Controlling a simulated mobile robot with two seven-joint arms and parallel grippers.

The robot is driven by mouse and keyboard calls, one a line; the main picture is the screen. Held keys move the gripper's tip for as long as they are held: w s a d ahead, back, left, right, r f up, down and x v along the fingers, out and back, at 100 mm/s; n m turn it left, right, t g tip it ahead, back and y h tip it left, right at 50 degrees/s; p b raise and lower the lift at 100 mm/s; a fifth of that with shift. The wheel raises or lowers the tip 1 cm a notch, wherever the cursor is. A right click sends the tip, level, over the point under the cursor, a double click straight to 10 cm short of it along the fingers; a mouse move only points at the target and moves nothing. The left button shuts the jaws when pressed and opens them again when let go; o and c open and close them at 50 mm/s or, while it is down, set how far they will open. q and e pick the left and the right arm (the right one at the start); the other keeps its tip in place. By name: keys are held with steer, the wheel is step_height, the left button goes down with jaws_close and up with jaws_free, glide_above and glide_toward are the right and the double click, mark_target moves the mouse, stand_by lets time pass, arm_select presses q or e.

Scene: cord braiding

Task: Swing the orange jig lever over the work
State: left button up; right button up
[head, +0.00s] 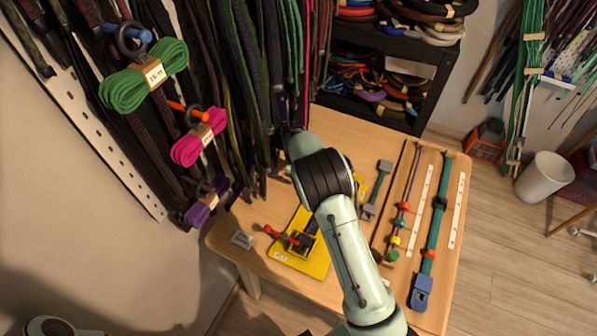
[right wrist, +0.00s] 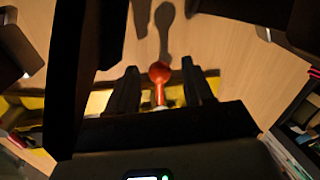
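The orange lever (right wrist: 160,72) shows in the right wrist view as a round knob on a short stem, standing up above a yellow plate (right wrist: 98,102). My right gripper (right wrist: 160,88) is open, with one dark finger on each side of the lever and a visible gap to either side. In the head view my right arm covers the lever and the gripper. Beside the arm, a yellow jig plate (head: 318,265) carries a dark clamp with a red handle (head: 276,234). Another yellow piece (head: 361,186) shows at the arm's right edge. My left gripper is not in view.
Hanging cords and bundles, such as the green hank (head: 143,78), crowd the table's left and back. Right of the arm lie a grey tool (head: 377,190), a beaded cord (head: 402,222), and a teal strap with a blue clip (head: 421,292).

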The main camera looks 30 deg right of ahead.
steer(key=shift+r, duration=0.1)
step_height(320, 180, up, 13)
steer(key=s+a, duration=0.1)
steer(key=a, duration=0.1)
steer(key=shift+s, duration=0.4)
stand_by(0.5)
